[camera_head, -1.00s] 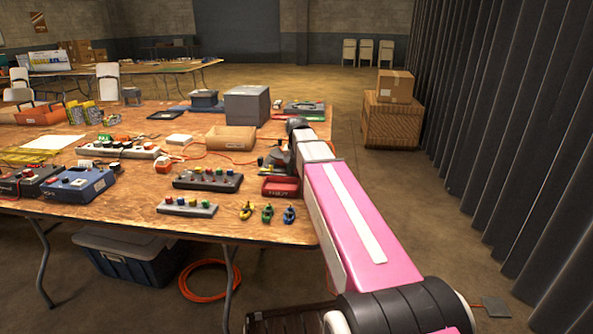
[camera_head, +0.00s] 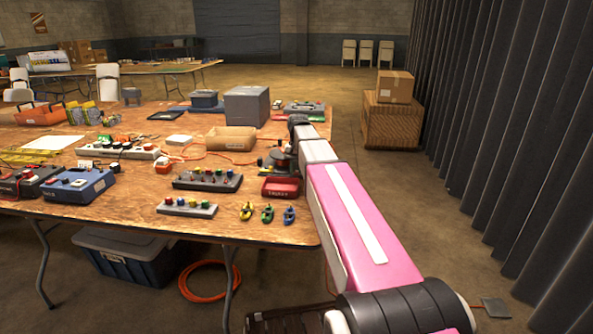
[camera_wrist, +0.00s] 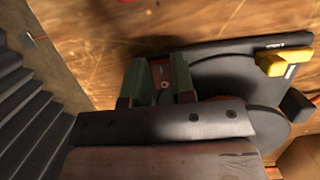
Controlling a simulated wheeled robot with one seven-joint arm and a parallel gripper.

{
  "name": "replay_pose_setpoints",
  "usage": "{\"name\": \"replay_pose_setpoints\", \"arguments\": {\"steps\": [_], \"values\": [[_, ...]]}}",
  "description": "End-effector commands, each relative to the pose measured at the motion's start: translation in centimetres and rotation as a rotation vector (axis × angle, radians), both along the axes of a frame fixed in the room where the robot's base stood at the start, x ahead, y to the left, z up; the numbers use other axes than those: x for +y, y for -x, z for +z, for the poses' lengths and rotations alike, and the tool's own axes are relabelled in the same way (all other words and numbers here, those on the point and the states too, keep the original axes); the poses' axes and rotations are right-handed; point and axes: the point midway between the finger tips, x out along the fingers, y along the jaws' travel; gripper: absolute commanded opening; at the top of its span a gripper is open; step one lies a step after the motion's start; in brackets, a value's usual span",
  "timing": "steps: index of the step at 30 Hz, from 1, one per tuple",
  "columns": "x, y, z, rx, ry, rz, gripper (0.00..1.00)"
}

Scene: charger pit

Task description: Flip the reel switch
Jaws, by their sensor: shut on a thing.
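The reel (camera_head: 281,160) is a dark round device near the right edge of the wooden table, partly hidden by my arm. In the wrist view its grey body and disc (camera_wrist: 235,75) lie to the right of and behind my gripper. My gripper (camera_wrist: 160,82) has green-grey fingers, shut on a small red and grey piece (camera_wrist: 161,72), which appears to be the reel switch. The fingers hide most of that piece, so I cannot tell its position.
A red bin (camera_head: 281,187) stands just in front of the reel. Yellow, green and blue clips (camera_head: 268,213) lie near the table's front edge. A yellow part (camera_wrist: 283,62) is beside the disc.

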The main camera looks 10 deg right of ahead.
Motion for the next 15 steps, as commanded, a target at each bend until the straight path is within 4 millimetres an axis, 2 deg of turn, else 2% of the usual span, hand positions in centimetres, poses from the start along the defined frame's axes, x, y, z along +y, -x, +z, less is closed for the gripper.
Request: {"name": "replay_pose_setpoints", "arguments": {"steps": [9,10,12,15], "values": [[0.00,-0.03,0.04,0.012,-0.004,0.001,0.00],[0.00,-0.04,0.05,0.012,-0.004,0.001,0.27],[0.00,-0.03,0.04,0.012,-0.004,0.001,0.49],[0.00,-0.04,0.04,0.011,-0.004,0.000,0.49]]}}
